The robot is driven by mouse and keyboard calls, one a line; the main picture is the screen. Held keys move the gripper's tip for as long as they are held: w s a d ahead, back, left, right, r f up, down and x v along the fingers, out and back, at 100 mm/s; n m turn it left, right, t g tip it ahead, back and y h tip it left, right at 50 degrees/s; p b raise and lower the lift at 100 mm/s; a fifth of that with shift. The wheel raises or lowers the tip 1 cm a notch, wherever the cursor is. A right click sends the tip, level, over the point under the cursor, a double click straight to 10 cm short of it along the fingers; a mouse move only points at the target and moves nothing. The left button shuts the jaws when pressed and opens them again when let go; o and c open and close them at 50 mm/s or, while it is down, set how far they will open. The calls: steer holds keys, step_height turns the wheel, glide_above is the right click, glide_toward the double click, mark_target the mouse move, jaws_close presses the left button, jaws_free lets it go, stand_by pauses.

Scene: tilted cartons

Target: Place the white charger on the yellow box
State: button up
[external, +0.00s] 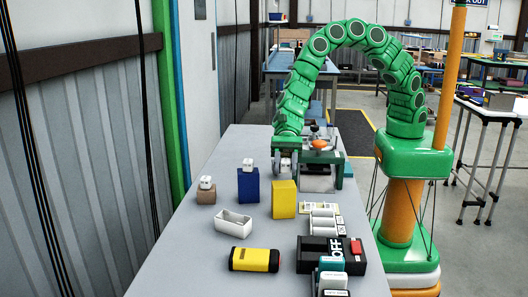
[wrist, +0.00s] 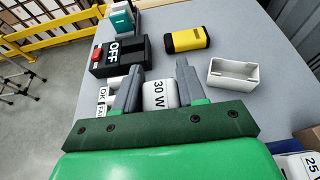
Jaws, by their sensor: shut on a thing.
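My gripper (wrist: 158,90) is shut on a white charger (wrist: 159,97) marked "30 W", which sits between its two grey fingers in the wrist view. The yellow box stands upright with a bare top. I cannot make it out in the wrist view.
Another white charger (external: 248,165) stands on a blue box (external: 248,187), and one (external: 207,182) on a brown box (external: 206,196). An open white tray (external: 234,225), a black-and-yellow device (external: 254,260) and a black "OFF" box (external: 352,266) lie nearer the camera.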

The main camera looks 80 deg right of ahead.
mark_target(284, 187)
steer(key=shift+w+a+f, duration=0.15)
steer(key=shift+f, duration=1.7)
steer(key=shift+f, duration=0.1)
steer(key=o, duration=1.1)
steer(key=shift+w, duration=0.1)
steer(key=v, duration=1.2)
